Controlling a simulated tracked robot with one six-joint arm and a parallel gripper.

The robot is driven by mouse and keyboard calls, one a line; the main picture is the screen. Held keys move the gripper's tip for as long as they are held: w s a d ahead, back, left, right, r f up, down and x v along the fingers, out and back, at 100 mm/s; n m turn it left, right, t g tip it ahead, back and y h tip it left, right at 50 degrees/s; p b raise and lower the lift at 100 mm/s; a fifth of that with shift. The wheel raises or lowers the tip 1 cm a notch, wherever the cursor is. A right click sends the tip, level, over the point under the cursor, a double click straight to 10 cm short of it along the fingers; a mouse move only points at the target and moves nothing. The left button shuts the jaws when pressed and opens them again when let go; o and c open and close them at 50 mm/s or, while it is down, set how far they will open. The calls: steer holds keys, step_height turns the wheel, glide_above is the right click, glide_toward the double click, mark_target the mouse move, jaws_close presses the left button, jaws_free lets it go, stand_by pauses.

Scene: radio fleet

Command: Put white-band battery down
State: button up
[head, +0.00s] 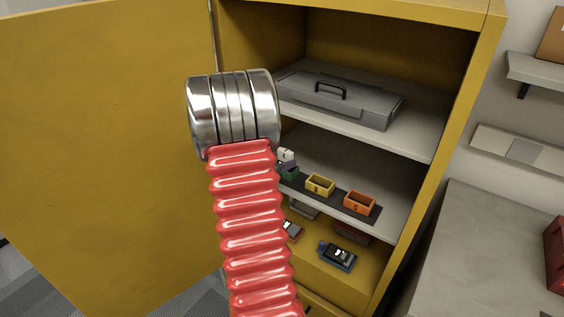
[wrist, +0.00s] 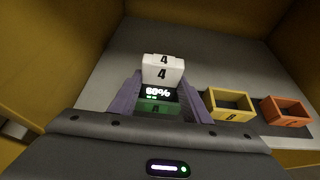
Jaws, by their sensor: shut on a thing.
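The white-band battery (wrist: 162,72) is between the purple fingers of my gripper (wrist: 161,84) in the wrist view. Its white end bears a 4, and a lit 60% readout shows below. My gripper is shut on it. A green bin (wrist: 157,107) shows just below the battery, partly hidden by my gripper. In the head view the white battery (head: 286,155) appears at the green bin (head: 290,173), on the middle shelf, beside my red arm. I cannot tell whether the battery touches the bin's floor.
A yellow bin (head: 320,185) and an orange bin (head: 359,203) stand to the right on a dark strip. A grey case (head: 340,100) lies on the shelf above. The yellow cabinet's open door (head: 100,140) is at left. Devices sit below, including a blue one (head: 338,256).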

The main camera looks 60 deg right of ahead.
steer(key=o, duration=1.1)
steer(key=v, duration=1.2)
